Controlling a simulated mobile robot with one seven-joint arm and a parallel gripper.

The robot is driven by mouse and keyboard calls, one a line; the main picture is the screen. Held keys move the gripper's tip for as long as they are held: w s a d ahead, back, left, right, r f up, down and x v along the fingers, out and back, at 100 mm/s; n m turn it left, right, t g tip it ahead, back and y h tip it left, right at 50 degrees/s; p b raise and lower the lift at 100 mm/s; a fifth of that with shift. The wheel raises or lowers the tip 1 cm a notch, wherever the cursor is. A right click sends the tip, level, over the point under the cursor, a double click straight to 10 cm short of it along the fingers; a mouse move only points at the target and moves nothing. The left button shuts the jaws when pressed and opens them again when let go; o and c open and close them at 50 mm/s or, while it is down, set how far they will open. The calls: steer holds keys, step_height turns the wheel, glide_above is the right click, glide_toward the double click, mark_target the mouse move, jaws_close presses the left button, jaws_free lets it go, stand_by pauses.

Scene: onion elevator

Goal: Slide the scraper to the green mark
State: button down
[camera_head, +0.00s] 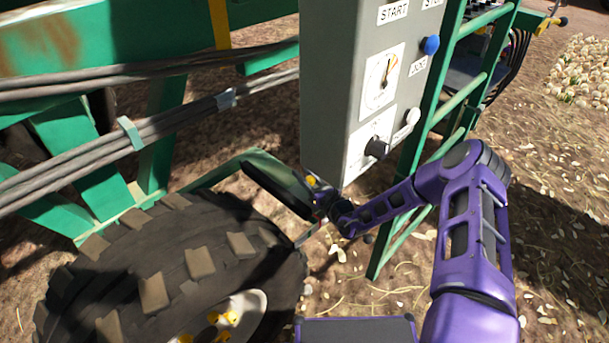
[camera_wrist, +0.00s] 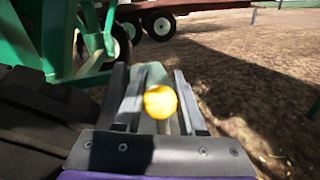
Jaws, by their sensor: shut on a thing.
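A yellow round knob (camera_wrist: 160,101) sits between the two grey fingers of my gripper (camera_wrist: 160,88) in the wrist view. My gripper is shut on this knob. In the head view the knob (camera_head: 311,180) is a small yellow spot by my gripper (camera_head: 317,190), just below the grey control box. A dark flat plate (camera_head: 277,181), which looks like the scraper, runs from the knob along a green bar beside the tyre. My gripper hides where knob and plate join. I cannot pick out a separate green mark among the green frame parts.
A large lugged tyre (camera_head: 190,265) stands close at the left. The grey control box (camera_head: 340,90) with a dial and knobs hangs just above my gripper. A green ladder (camera_head: 440,110) stands right behind my arm. Grey cables (camera_head: 150,125) cross the upper left.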

steer(key=shift+s, duration=0.1)
steer(key=s+a+p, duration=0.2)
steer(key=s+a, duration=0.1)
stand_by(0.4)
steer(key=shift+w+d, duration=0.1)
steer(key=c, duration=0.5)
jaws_free()
